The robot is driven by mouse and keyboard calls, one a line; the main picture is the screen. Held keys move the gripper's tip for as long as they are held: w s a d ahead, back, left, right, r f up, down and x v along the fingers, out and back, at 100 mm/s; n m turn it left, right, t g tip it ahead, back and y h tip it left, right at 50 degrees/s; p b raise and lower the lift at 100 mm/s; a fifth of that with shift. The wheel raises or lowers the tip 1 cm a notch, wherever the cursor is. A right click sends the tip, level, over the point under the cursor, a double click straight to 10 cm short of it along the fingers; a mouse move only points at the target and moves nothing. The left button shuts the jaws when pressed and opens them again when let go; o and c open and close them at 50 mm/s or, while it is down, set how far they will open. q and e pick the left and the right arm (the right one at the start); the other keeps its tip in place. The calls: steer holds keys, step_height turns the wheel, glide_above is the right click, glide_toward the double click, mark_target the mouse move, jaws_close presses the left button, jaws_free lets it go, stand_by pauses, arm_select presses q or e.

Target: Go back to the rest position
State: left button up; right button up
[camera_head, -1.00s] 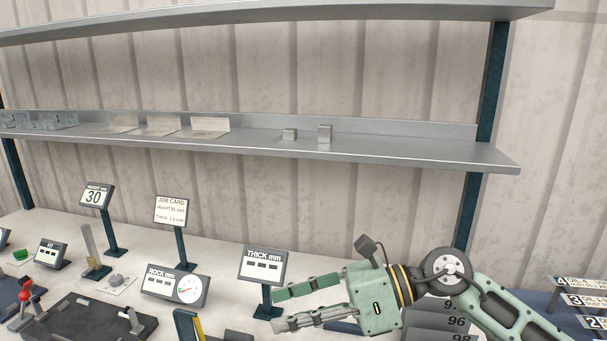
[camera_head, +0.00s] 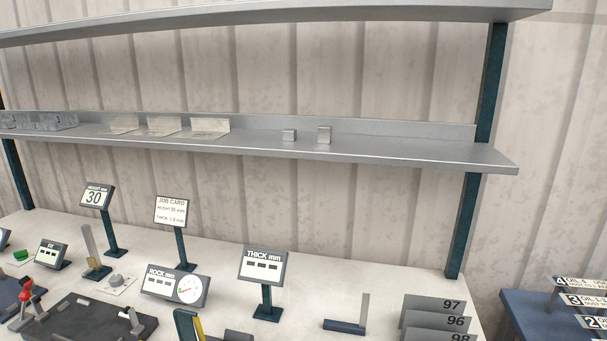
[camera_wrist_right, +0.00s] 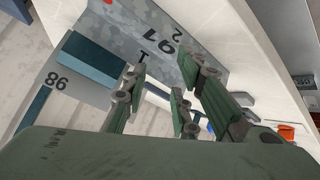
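My right gripper (camera_wrist_right: 160,92) shows only in the right wrist view. Its green fingers are spread apart, and I see nothing held between them. Neither of my grippers shows in the head view, and my left gripper is in no view now.
A white bench (camera_head: 370,290) carries a THICK mm display (camera_head: 263,265), a ROCK mm gauge (camera_head: 176,286), a job card (camera_head: 171,211) and numbered plates (camera_head: 437,312). A metal shelf (camera_head: 400,152) holds small blocks. A blue table (camera_head: 540,318) stands at the right.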

steer(key=s+f+m+g, duration=0.1)
steer(key=s+f+g, duration=0.2)
steer(key=s, duration=0.5)
steer(key=s+f+m+g, duration=0.2)
steer(key=s+f+g, duration=0.15)
steer(key=s, duration=0.35)
step_height(320, 180, down, 32)
steer(key=s+b, duration=0.1)
steer(key=b, duration=0.5)
steer(key=s+d+f+n+g+b, duration=0.1)
steer(key=s+d+f+g+b, duration=0.1)
steer(key=s+f, duration=1.5)
step_height(320, 180, down, 4)
steer(key=shift+s+d+r+b, duration=0.2)
steer(key=shift+d+b, duration=0.5)
steer(key=shift+b, duration=0.3)
